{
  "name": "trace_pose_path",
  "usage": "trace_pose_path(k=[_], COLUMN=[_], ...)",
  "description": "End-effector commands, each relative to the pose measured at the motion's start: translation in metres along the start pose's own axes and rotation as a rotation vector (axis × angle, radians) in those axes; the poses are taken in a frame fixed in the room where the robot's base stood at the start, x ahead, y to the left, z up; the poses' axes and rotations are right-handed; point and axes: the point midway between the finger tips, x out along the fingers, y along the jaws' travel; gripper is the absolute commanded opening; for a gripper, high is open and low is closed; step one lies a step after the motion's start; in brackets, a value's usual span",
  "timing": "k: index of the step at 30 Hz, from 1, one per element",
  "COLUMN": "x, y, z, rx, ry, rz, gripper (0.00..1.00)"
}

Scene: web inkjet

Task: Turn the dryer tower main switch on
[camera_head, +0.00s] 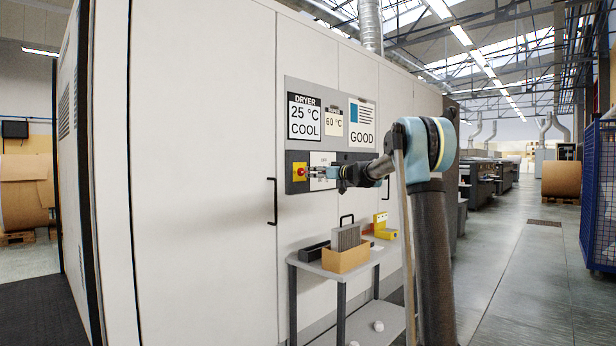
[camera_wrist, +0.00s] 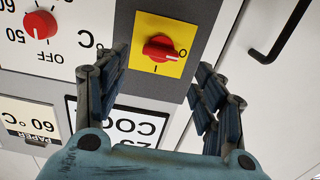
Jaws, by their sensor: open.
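The main switch is a red rotary knob (camera_wrist: 160,47) on a yellow plate (camera_wrist: 141,66), which is set in a grey panel. In the wrist view its handle lies nearly level, in line with the O mark at its right; the I mark is below it. The switch plate also shows in the head view (camera_head: 299,167) on the dryer tower's front. My gripper (camera_wrist: 162,62) is open, with one finger on each side of the switch in the wrist view. It is empty and I see no contact. In the head view my gripper (camera_head: 322,172) is just right of the switch.
A red dial (camera_wrist: 40,24) with OFF, 50 and 60 marks sits beside the switch. Above it is a display (camera_head: 304,117) reading 25 °C COOL. A black door handle (camera_head: 272,201) is left of the panel. A small cart (camera_head: 325,268) with boxes stands below.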

Motion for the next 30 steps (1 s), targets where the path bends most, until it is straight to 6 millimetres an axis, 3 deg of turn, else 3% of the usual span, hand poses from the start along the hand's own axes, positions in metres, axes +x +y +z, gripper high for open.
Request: trace_pose_path(k=[6, 12, 24, 25, 30], x=[0.037, 0.057, 0.063, 0.063, 0.062], y=[-0.001, 0.0, 0.002, 0.002, 0.003], z=[0.0, 0.0, 0.0, 0.0, 0.0], rx=[0.0, 0.0, 0.0, 0.0, 0.0], ry=[0.0, 0.0, 0.0, 0.0, 0.0], rz=[-0.002, -0.001, 0.002, 0.002, 0.003], gripper=[0.63, 0.63, 0.63, 0.61, 0.23])
